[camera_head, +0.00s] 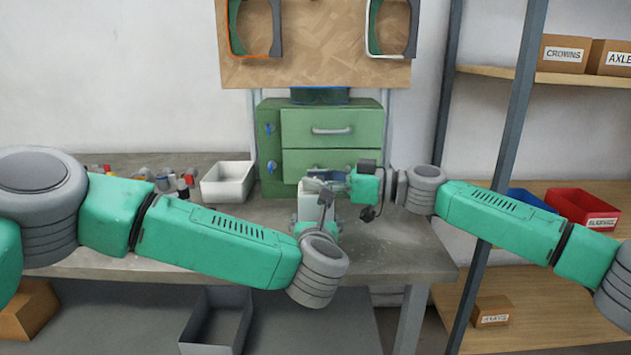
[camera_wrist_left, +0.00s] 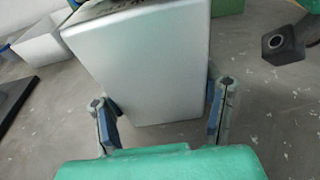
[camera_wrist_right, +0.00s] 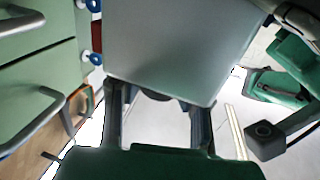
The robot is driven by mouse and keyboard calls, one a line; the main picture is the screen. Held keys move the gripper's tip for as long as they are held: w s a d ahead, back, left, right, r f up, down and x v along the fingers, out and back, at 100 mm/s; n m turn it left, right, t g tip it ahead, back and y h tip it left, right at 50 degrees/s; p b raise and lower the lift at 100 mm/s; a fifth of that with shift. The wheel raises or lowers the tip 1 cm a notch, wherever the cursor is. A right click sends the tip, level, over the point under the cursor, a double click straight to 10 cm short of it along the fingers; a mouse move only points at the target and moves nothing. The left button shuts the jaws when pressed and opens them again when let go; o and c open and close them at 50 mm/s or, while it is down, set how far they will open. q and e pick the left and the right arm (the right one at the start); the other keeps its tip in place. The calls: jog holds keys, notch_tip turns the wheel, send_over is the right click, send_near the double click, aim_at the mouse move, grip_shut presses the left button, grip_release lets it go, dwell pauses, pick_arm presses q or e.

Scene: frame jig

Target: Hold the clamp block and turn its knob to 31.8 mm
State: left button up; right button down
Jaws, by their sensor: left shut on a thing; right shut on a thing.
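The clamp block is a plain pale grey box (camera_head: 312,186) standing upright above the bench in the head view, partly covered by my grippers. In the left wrist view the block (camera_wrist_left: 145,60) fills the middle, and my left gripper (camera_wrist_left: 165,112) has one finger on each side of its lower end, shut on it. My right gripper (camera_head: 338,186) comes in from the right at the block's upper part. In the right wrist view the block (camera_wrist_right: 180,45) is close ahead, with a dark knob (camera_wrist_right: 160,95) partly showing at its edge between the right fingers, which are shut on it. No scale reading is legible.
A green drawer cabinet (camera_head: 331,129) stands just behind the block. A white bin (camera_head: 228,181) and small coloured items (camera_head: 165,180) lie to the left on the grey bench (camera_head: 400,245). Shelves with a red bin (camera_head: 582,207) are at right. The bench's right front is clear.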

jog(key=shift+w+d+f+n+g, duration=0.1)
jog(key=shift+n+g, duration=0.5)
jog(key=shift+g, duration=0.35)
jog(key=shift+w+f+n+g, duration=0.1)
jog(key=shift+n+g, duration=0.5)
jog(key=shift+g, duration=0.35)
jog(key=shift+n+g, duration=0.3)
jog(key=shift+g, duration=0.2)
jog(key=shift+d, duration=0.2)
jog(key=c, duration=1.3)
grip_release()
jog(key=shift+w, duration=0.1)
jog(key=shift+o, duration=0.6)
jog(key=shift+a+r+g, duration=0.15)
jog(key=shift+g, duration=0.15)
jog(key=shift+s, duration=0.2)
jog(key=w+d, duration=0.1)
jog(key=d, duration=1.1)
jog(key=shift+w, duration=0.15)
